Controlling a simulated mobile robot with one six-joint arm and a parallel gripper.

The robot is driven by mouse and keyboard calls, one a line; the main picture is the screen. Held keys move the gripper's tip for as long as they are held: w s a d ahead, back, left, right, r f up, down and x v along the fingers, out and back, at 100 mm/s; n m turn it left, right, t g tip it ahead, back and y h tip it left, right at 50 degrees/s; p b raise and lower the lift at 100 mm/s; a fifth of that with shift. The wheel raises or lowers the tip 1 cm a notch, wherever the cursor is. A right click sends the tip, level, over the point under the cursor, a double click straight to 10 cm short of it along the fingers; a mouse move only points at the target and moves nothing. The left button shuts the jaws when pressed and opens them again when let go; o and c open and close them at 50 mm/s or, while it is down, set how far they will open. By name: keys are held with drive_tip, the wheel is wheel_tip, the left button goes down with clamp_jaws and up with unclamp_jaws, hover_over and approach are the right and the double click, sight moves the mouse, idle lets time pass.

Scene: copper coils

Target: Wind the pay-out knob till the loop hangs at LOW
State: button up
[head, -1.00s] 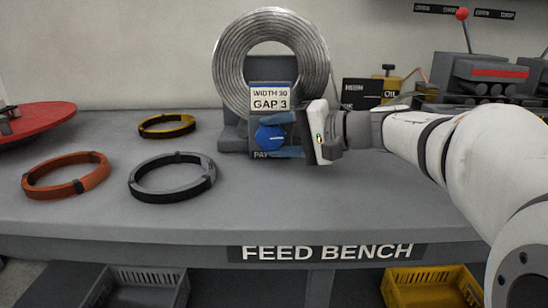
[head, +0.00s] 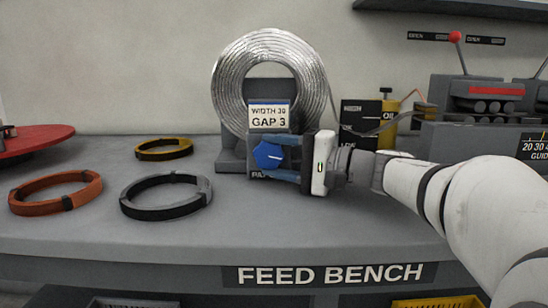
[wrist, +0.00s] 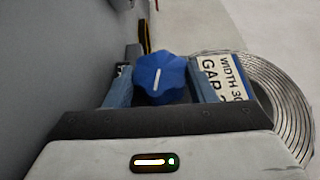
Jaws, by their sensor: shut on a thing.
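The blue lobed pay-out knob (head: 268,155) with a white pointer line sits low on the coil stand, under the WIDTH 30 GAP 3 card (head: 269,116). My gripper (head: 282,157) reaches in from the right, its blue fingers shut on the knob. The wrist view shows the knob (wrist: 160,80) between the fingers. A silvery coil (head: 235,75) stands behind. A thin strand leaves its right side and sags across a dark panel (head: 357,117). The panel's upper mark seems to read HIGH; a lower, partly hidden one looks like LOW. The strand's lowest point seems between them.
Orange (head: 57,191), black-grey (head: 166,197) and yellow (head: 164,149) rings lie on the feed bench (head: 90,235) at left. A red disc (head: 30,142) is at far left. An oil can (head: 388,118) and a red-knobbed machine (head: 485,90) stand at right.

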drive_tip(key=o, duration=1)
drive_tip(key=shift+s+d, duration=0.1)
drive_tip(key=p+v, duration=0.2)
drive_tip(key=v, duration=0.4)
drive_tip(key=shift+s+d, duration=0.1)
drive_tip(key=shift+d, duration=0.25)
drive_tip(key=shift+s+d+f+p, duration=0.1)
drive_tip(key=shift+s+d+p, duration=0.2)
drive_tip(key=shift+d, duration=0.1)
drive_tip(key=shift+w, duration=0.1)
